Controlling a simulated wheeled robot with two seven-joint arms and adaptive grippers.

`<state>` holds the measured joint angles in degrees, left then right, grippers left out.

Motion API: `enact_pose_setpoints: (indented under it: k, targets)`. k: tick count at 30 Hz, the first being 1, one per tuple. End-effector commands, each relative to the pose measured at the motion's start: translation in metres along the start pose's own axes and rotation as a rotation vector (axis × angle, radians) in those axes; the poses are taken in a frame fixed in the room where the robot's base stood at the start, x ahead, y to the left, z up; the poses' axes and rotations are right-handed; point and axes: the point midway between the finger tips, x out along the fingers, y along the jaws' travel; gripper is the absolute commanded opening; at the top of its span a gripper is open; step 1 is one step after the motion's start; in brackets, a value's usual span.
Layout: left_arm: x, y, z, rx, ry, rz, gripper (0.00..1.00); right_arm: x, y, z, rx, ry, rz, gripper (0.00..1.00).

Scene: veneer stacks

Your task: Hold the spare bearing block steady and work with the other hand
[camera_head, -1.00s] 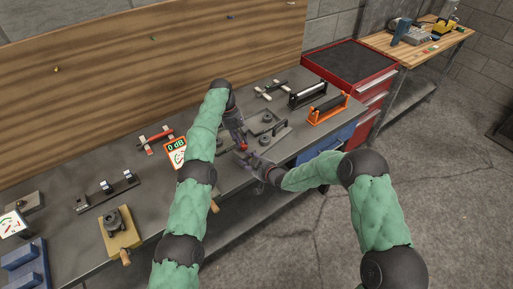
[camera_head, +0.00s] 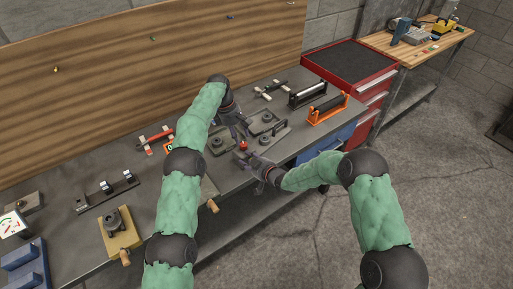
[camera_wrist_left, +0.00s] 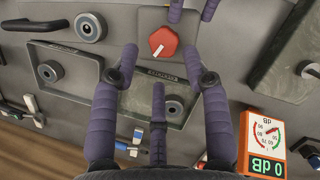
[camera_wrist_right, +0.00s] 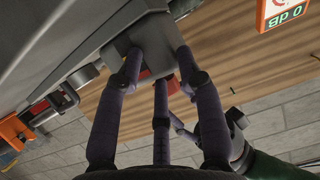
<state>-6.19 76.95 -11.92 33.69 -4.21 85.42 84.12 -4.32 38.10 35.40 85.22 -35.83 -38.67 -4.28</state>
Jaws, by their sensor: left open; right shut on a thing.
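The spare bearing block appears to be the grey block (camera_wrist_right: 148,38) between the fingers of my right gripper in the right wrist view; a red part shows beside it. My right gripper (camera_head: 242,157) is shut on this block near the bench's front edge. A red faceted knob (camera_wrist_left: 163,42) with a white mark shows near the right gripper's fingers in the left wrist view, and in the head view (camera_head: 243,145). My left gripper (camera_head: 243,130) is open and empty, just behind the knob. Its spread fingers hang over a tray (camera_wrist_left: 100,92) holding a dark ring (camera_wrist_left: 172,108).
A sound meter (camera_wrist_left: 265,140) reading 0 dB stands beside the left gripper, mostly hidden by my left arm in the head view. Orange (camera_head: 328,110) and black (camera_head: 307,94) holders stand to the right. A vise-like fixture (camera_head: 118,230) sits at left.

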Motion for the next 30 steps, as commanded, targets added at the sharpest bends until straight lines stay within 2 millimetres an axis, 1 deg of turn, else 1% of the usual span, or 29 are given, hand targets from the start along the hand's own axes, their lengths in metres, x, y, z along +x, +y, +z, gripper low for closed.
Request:
enact_pose_setpoints:
  k: [1,9,12,17,20,23,26,30]
  targets:
    - [-0.006,-0.001,0.000,-0.048,0.002,0.014,0.47,-0.001,-0.005,0.021,0.020,-0.040,-0.006,0.00]
    - [-0.029,-0.011,0.003,-0.332,-0.002,0.100,0.47,-0.001,-0.005,0.021,0.020,-0.040,-0.005,0.00]
    - [-0.035,-0.017,0.004,-0.415,-0.009,0.125,0.47,-0.001,-0.005,0.021,0.020,-0.040,-0.005,0.00]
    - [-0.040,-0.024,0.005,-0.502,-0.018,0.151,0.47,-0.001,-0.005,0.021,0.020,-0.040,-0.006,0.00]
    - [-0.041,-0.026,0.006,-0.528,-0.022,0.159,0.47,-0.001,-0.005,0.021,0.020,-0.040,-0.006,0.00]
    - [-0.038,-0.026,0.006,-0.537,-0.023,0.160,0.47,-0.001,-0.005,0.021,0.020,-0.040,-0.006,0.00]
    - [-0.030,-0.025,0.006,-0.537,-0.023,0.159,0.47,-0.001,-0.005,0.021,0.020,-0.040,-0.006,0.00]
    - [-0.014,-0.023,0.005,-0.536,-0.022,0.158,0.47,-0.001,-0.005,0.021,0.020,-0.040,-0.006,0.00]
